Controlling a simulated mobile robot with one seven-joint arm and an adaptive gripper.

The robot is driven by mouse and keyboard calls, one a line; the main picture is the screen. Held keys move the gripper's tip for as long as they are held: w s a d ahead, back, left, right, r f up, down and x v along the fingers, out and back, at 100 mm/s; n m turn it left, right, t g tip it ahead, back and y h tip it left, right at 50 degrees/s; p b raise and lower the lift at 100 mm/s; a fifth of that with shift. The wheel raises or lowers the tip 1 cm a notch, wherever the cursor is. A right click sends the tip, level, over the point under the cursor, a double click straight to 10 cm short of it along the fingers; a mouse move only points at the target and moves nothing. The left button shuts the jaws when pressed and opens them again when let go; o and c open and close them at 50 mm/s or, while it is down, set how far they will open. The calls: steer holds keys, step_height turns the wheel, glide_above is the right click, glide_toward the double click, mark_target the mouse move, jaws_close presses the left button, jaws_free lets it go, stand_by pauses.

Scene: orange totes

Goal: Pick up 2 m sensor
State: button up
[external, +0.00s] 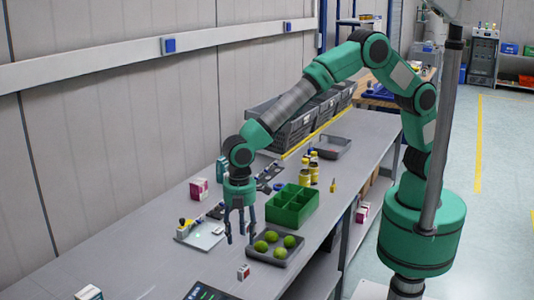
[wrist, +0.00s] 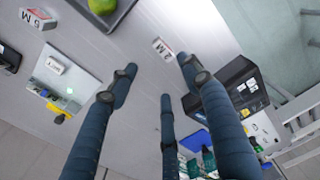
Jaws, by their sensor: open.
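A small white box marked "2 M" (wrist: 162,48) lies on the grey table in the wrist view, just beyond my fingertips. A small white and red box (external: 243,271) near the front of the table in the external view appears to be the same one. My three-fingered gripper (external: 240,238) points down above the table, beside the tray of green fruit. In the wrist view my gripper (wrist: 155,78) has its fingers spread, with nothing between them. The box is apart from the fingers.
A dark tray (external: 272,259) of green fruit stands close to the gripper, with a green divided bin (external: 291,220) behind it. A flat board (external: 190,240) lies to the left. A dark screen (external: 203,291) is at the front. Another marked box (wrist: 38,17) shows in the wrist view.

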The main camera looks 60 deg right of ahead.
mark_target(242, 267)
steer(key=shift+s+a+f, duration=0.1)
steer(key=shift+a+f, duration=0.05)
steer(key=shift+f+b, duration=0.55)
steer(key=shift+f, duration=3.75)
steer(key=shift+f, duration=0.1)
steer(key=shift+f+b, duration=0.55)
steer(key=shift+f, duration=1.95)
